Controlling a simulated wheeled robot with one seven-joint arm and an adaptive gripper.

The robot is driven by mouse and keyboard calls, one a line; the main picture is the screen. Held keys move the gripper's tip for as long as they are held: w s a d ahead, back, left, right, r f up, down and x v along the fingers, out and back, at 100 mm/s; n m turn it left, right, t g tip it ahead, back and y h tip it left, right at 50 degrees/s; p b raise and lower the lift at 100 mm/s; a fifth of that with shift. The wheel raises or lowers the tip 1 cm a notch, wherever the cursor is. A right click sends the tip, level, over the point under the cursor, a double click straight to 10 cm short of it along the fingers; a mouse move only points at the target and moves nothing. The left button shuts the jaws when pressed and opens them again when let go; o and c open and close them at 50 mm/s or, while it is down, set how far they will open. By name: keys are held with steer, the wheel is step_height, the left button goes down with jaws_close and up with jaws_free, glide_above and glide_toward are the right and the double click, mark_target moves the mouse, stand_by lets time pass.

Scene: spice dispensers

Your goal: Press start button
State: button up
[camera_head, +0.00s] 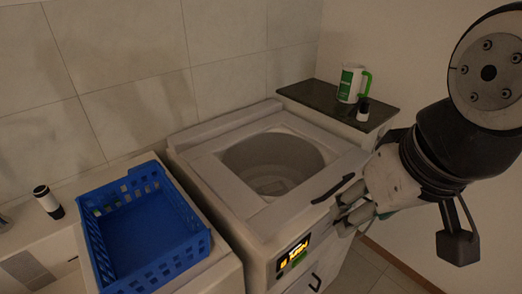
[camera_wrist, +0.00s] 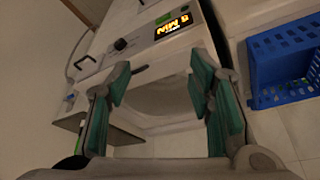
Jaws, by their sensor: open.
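A white top-loading washing machine (camera_head: 195,160) stands in the middle of the head view with its round drum (camera_head: 270,160) exposed. Its front panel carries a lit orange display (camera_head: 292,252), also seen in the wrist view (camera_wrist: 172,28). A small green patch (camera_wrist: 163,19) shows beside the display; I cannot tell whether it is the start button. A dark round knob (camera_wrist: 120,44) is on the same panel. My gripper (camera_head: 347,217) is open and empty, near the machine's front right corner. In the wrist view its green-padded fingers (camera_wrist: 160,90) are spread with the drum between them.
A blue basket (camera_head: 142,222) sits on the white surface left of the machine. A dark bottle with a white band (camera_head: 48,202) stands further left. A green and white jug (camera_head: 350,84) and a small dark bottle (camera_head: 363,110) stand on a dark countertop (camera_head: 318,100) behind right.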

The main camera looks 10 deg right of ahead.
jaws_close()
stand_by(1.1)
